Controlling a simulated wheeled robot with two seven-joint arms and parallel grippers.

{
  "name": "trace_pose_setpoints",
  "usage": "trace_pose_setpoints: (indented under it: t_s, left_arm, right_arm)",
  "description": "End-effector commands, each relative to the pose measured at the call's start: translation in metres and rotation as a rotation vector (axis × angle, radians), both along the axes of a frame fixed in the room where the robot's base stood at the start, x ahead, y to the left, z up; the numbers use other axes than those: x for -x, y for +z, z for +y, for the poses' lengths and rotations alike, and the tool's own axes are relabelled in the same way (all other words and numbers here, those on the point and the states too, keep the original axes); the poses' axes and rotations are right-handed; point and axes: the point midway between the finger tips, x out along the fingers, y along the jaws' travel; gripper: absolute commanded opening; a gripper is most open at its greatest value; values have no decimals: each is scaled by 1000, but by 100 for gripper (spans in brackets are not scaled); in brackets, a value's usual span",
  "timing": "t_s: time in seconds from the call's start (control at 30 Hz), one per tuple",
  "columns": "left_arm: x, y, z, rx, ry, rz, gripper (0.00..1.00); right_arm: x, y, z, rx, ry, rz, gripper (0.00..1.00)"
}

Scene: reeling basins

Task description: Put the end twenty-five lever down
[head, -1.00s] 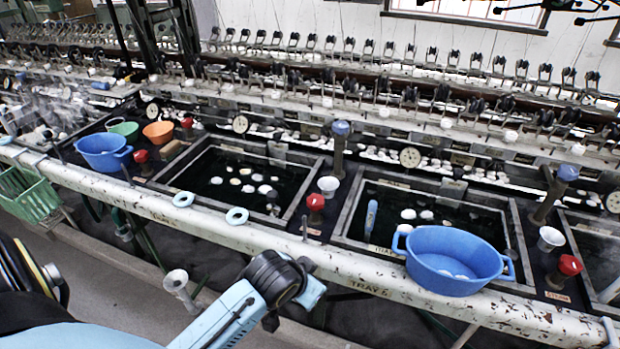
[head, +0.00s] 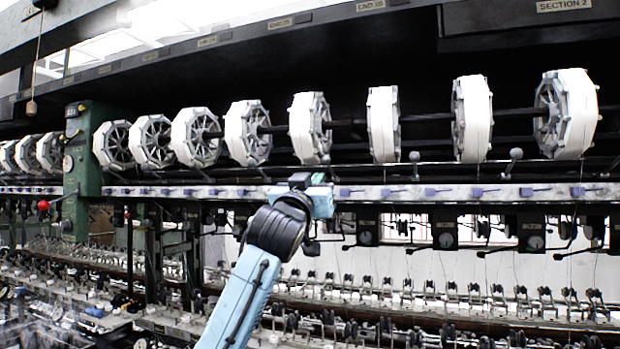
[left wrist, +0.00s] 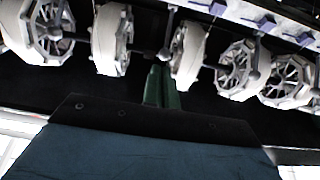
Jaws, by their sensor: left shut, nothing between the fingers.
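My left gripper (head: 318,190) is raised in front of the long rail below the row of white reels in the head view. In the left wrist view its green fingers (left wrist: 162,88) are together and empty, pointing at a gap between two reels. Grey ball-topped levers stand along the rail, one (head: 415,157) right of my gripper and another (head: 516,154) farther right. A lever knob (head: 326,159) shows just above my gripper; contact cannot be told. The end labels (head: 370,5) on the beam are too small to read surely, so I cannot tell which lever is twenty-five.
White octagonal reels (head: 383,124) hang on a dark shaft above the rail (head: 450,193), which carries purple clips. A green post (head: 84,150) and a red knob (head: 43,205) stand at left. Rows of small spools (head: 430,290) lie below. A cord hangs at upper left.

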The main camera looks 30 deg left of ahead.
Motion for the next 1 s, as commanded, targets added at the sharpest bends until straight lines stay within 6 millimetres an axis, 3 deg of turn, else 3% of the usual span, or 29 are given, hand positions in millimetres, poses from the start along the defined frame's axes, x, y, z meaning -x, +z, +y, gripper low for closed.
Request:
trace_pose_setpoints:
  t_s: [0.1,0.27,1.0]
  left_arm:
    - [9,27,6,2,4,-51,0]
    - [6,39,9,4,6,-65,0]
    - [-80,89,29,6,5,-62,0]
  right_arm:
    - [0,1,0,0,0,-1,36]
    - [-1,7,0,0,0,-2,36]
    - [-2,90,0,0,-1,-4,36]
